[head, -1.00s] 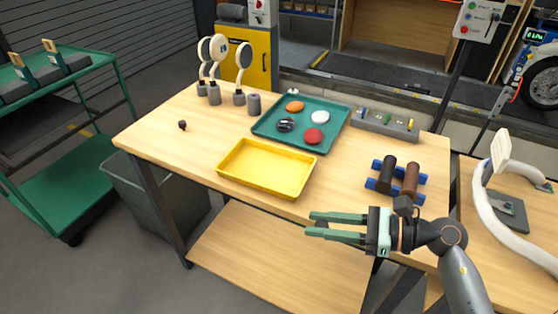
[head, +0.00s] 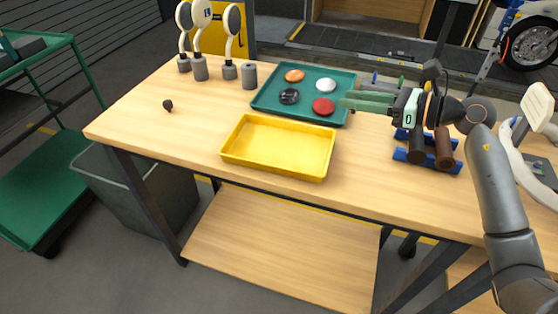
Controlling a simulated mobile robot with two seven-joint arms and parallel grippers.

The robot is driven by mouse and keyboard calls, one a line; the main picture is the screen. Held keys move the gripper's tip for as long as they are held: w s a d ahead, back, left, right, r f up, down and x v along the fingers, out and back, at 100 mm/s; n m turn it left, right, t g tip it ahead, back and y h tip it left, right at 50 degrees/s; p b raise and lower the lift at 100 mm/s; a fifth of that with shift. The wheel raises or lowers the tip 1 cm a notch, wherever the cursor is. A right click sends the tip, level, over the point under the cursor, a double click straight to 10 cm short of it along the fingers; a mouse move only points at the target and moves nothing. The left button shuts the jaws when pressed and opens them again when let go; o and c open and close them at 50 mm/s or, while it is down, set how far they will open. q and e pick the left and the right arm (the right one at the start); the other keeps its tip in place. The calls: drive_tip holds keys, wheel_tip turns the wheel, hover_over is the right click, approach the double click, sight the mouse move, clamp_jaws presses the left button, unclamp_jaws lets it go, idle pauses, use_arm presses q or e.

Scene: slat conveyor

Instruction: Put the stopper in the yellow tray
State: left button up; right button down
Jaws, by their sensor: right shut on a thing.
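A small dark knob-like piece (head: 168,105), which looks like the stopper, lies alone on the left part of the wooden table. The yellow tray (head: 270,172) sits near the table's front edge and is empty. My right gripper (head: 342,103) is up over the right end of the green tray, to the right of the red disc and above and right of the yellow tray. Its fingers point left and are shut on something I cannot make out. It is far from the dark piece. My left gripper is not in view.
The green tray (head: 262,104) holds orange, white, black and red (head: 323,106) rounded pieces. Stands with round heads (head: 201,14) and a grey cylinder (head: 249,76) are at the back left. Dark and brown rollers (head: 444,150) lie on a blue rack at right. The table's left front is clear.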

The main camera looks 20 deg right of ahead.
drive_tip(key=w+d+r+m+t+b, duration=0.1)
drive_tip(key=w+d+r, duration=0.2)
drive_tip(key=d, duration=0.1)
drive_tip(key=s+a+p, duration=0.5)
drive_tip(key=s+a, duration=1.1)
drive_tip(key=a, duration=0.3)
drive_tip(key=b, duration=0.1)
hover_over(305, 155)
drive_tip(key=shift+n+g, duration=0.3)
drive_tip(key=shift+n, duration=0.1)
drive_tip(key=f, duration=0.8)
drive_tip(key=shift+s+a+f, duration=0.1)
drive_tip(key=shift+s+f, duration=0.2)
drive_tip(key=shift+s, duration=0.1)
drive_tip(key=shift+w+f+b, duration=0.3)
drive_tip(key=shift+w+f, duration=0.05)
drive_tip(key=shift+f, duration=0.15)
wheel_tip(305, 155, down, 2)
drive_tip(key=shift+f, duration=0.25)
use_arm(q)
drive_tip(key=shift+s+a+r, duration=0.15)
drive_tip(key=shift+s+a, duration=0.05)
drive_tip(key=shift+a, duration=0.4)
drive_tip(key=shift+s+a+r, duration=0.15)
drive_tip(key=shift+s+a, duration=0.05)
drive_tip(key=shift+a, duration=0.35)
use_arm(e)
drive_tip(key=shift+f, duration=0.3)
